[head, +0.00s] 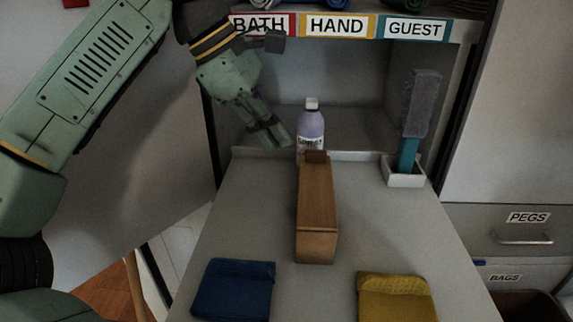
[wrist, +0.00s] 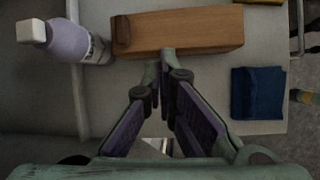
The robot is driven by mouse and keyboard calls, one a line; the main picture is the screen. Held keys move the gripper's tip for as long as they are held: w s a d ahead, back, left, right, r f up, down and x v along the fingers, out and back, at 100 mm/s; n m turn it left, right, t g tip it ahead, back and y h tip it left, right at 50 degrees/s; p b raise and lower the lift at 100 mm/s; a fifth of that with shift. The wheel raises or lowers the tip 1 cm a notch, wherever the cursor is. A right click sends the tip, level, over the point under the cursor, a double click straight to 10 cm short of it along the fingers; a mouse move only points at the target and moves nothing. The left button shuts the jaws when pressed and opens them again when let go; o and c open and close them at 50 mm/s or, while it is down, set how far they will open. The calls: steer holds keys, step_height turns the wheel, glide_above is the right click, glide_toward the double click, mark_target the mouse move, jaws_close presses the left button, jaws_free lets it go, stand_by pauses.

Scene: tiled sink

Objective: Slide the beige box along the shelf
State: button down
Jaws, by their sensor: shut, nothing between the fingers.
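The box (head: 317,205) is a long brown wooden block with a darker tab at its far end. It lies on the grey shelf (head: 230,215), its long side running away from me. In the wrist view the box (wrist: 190,32) spans the top, and the fingertips (wrist: 161,62) appear beside its long side; I cannot tell whether they touch it. In the head view my gripper (head: 277,139) is shut and empty, pointing down to the left of the box's far end and of the bottle.
A lilac bottle (head: 311,127) with a white cap stands just behind the box. A grey-and-teal brush (head: 413,120) stands in a white holder (head: 405,174) at the right. Blue (head: 233,288) and yellow (head: 396,296) folded cloths lie in front. Bare shelf flanks the box.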

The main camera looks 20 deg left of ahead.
mark_target(315, 205)
steer(key=s+a+f+g+y, duration=0.2)
steer(key=a, duration=0.4)
steer(key=shift+n, duration=0.4)
steer(key=x, duration=0.6)
steer(key=d+x, duration=0.1)
steer(key=x, duration=0.2)
steer(key=d, duration=0.1)
steer(key=w+d+p, duration=0.1)
steer(key=d, duration=0.1)
steer(key=shift+w+d+r, duration=0.1)
steer(key=shift+d, duration=0.35)
steer(key=shift+w+d, duration=0.1)
